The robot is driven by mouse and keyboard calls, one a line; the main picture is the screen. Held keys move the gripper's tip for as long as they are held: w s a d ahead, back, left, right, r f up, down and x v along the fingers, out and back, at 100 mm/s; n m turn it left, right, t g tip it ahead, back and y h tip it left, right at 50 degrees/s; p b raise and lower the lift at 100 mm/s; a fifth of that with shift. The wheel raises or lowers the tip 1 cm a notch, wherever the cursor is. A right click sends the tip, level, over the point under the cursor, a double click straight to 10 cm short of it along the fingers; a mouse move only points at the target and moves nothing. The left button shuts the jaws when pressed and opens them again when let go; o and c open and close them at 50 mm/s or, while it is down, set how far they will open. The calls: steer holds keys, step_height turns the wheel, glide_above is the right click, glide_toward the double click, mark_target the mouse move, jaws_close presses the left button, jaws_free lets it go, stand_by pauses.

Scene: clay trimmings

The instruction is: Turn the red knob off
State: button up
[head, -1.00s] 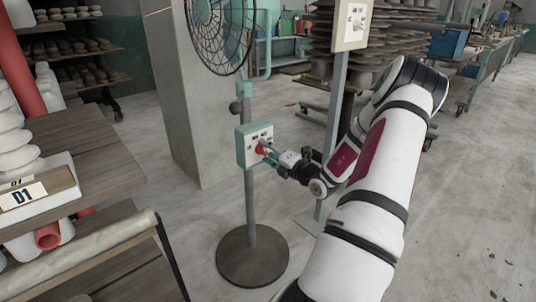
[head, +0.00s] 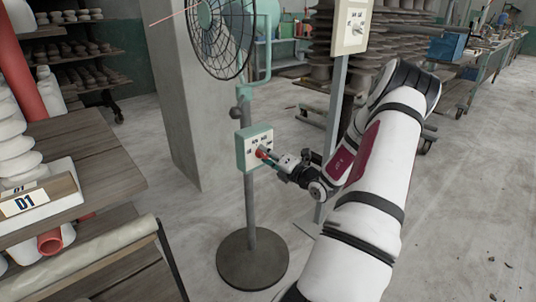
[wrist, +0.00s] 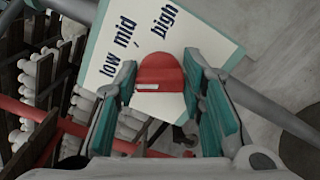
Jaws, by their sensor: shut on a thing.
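The red knob (head: 261,154) sits on the front of a small pale control box with green sides (head: 241,150), on the fan's stand. In the wrist view the knob (wrist: 160,70) is between my gripper's two teal-padded fingers (wrist: 163,88), and my gripper is shut on it. A white mark shows on the knob's lower left part. The panel (wrist: 196,40) reads "low", "mid" and "high", and appears tilted in this view; any other label is hidden by the fingers or knob. In the head view my gripper (head: 268,157) reaches the box from the right.
The fan (head: 222,40) stands on a pole with a round dark base (head: 252,260). A second pale switch panel (head: 350,25) on a post is behind, near my arm. A concrete pillar (head: 185,100) stands behind the fan. Wooden shelving (head: 85,160) is at left. Floor at right is open.

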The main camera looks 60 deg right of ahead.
steer(key=shift+a+r+n+p, duration=0.1)
steer(key=shift+n+p, duration=0.3)
steer(key=shift+n, duration=1.5)
steer(key=shift+a+n+p, duration=0.1)
steer(key=shift+n+p, duration=0.3)
steer(key=shift+n, duration=1.5)
steer(key=o, duration=1.1)
steer(key=shift+o, duration=0.2)
steer(key=v, duration=1.2)
